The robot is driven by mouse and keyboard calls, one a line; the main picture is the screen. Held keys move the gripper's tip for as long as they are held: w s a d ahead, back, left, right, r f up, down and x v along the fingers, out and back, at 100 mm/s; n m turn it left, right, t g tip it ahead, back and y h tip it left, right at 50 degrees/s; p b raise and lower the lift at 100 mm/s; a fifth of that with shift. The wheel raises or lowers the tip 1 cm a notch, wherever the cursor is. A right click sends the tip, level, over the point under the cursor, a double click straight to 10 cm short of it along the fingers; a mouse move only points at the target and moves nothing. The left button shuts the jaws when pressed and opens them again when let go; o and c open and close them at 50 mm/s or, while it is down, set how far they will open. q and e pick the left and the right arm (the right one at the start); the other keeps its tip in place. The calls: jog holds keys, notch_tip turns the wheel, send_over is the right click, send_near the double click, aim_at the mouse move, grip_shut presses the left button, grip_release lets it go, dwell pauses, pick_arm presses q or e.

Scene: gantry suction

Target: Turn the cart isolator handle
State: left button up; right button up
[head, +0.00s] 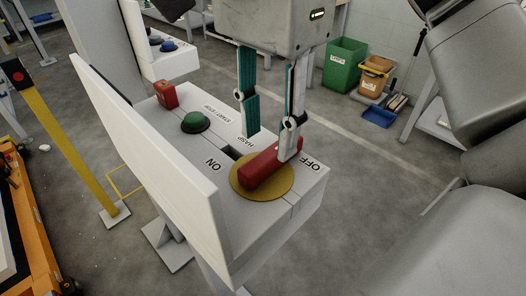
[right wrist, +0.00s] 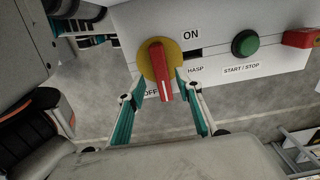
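The red isolator handle (head: 266,170) sits on a round yellow plate (head: 240,184) on top of a pale control box (head: 313,196). One end of the handle lies near the OFF label; the ON label is on the other side of the plate. My right gripper (head: 270,143) is open above the handle, fingers pointing down. In the right wrist view the handle (right wrist: 161,72) shows between the two spread fingertips (right wrist: 160,84), with a gap on each side. In the head view one finger covers the handle's OFF end; I cannot tell whether it touches. My left gripper is not in view.
A green button (head: 195,122) and a red block (head: 166,94) stand on the same box. A tall white panel (head: 150,150) rises along its left side. A yellow post (head: 70,150) stands farther left. Green (head: 343,66) and orange bins stand behind on open floor.

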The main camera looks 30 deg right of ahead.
aim_at(267, 155)
jog(key=shift+f+b, duration=0.45)
jog(key=shift+f, duration=1.9)
grip_shut()
